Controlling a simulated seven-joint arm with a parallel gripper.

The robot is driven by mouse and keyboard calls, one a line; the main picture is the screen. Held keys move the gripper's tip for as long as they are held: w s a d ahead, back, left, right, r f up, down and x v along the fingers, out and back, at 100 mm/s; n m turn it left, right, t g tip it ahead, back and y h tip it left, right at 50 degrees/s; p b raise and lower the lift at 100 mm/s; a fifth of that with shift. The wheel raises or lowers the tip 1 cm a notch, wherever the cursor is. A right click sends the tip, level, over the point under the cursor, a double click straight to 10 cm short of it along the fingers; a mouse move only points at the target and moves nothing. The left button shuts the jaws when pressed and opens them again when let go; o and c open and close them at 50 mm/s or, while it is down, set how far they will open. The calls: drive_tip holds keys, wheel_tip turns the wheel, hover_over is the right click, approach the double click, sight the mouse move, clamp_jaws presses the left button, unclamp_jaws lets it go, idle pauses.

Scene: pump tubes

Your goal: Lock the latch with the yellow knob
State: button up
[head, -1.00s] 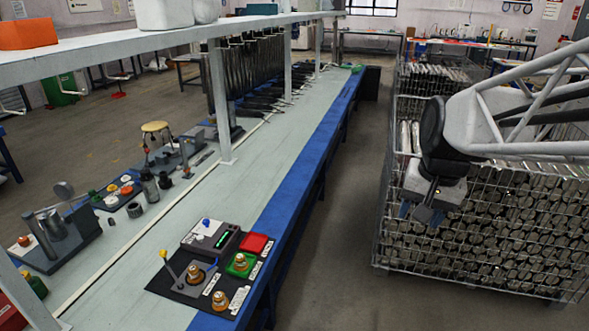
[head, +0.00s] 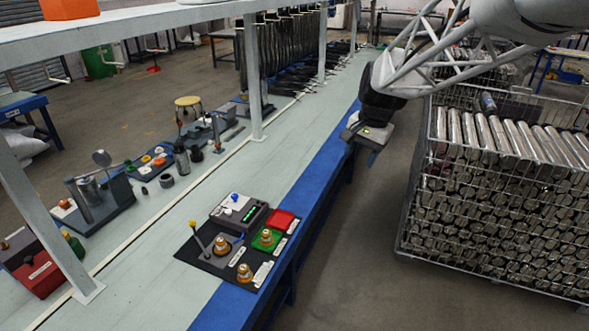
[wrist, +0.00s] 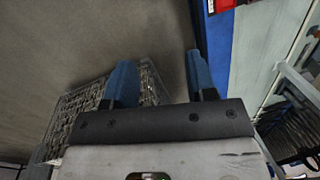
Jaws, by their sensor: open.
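The yellow knob (head: 192,223) tops a thin grey latch lever that leans to the left, on a dark fixture board (head: 196,254) near the bench's front edge. The lever's foot is beside a brass fitting (head: 221,246) on the board. My gripper (head: 372,158) is in the air near the blue bench edge, well to the right of and beyond the knob. In the wrist view my gripper (wrist: 160,82) shows two blue fingers spread apart with nothing between them. The knob is not seen in the wrist view.
The board also holds a green tray (head: 267,239), a red tray (head: 281,220) and a tester box (head: 238,212). A wire cage of metal tubes (head: 500,200) stands right of the aisle. A shelf on posts (head: 150,18) overhangs the bench. Air between gripper and board looks clear.

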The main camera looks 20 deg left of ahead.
drive_tip(key=w+a+f+g, duration=0.1)
drive_tip(key=w+a+f, duration=0.2)
drive_tip(key=a, duration=0.5)
drive_tip(key=w+a+f, duration=0.2)
drive_tip(key=a+f, duration=0.2)
drive_tip(key=a, duration=0.3)
drive_tip(key=m+g, duration=0.2)
drive_tip(key=g, duration=0.1)
approach(194, 228)
drive_tip(key=f, duration=0.2)
drive_tip(key=shift+s+a+f+h, duration=0.15)
drive_tip(key=shift+s+a+h, duration=0.15)
drive_tip(key=shift+a, duration=0.35)
drive_tip(key=shift+x, duration=3.9)
drive_tip(key=shift+c, duration=0.4)
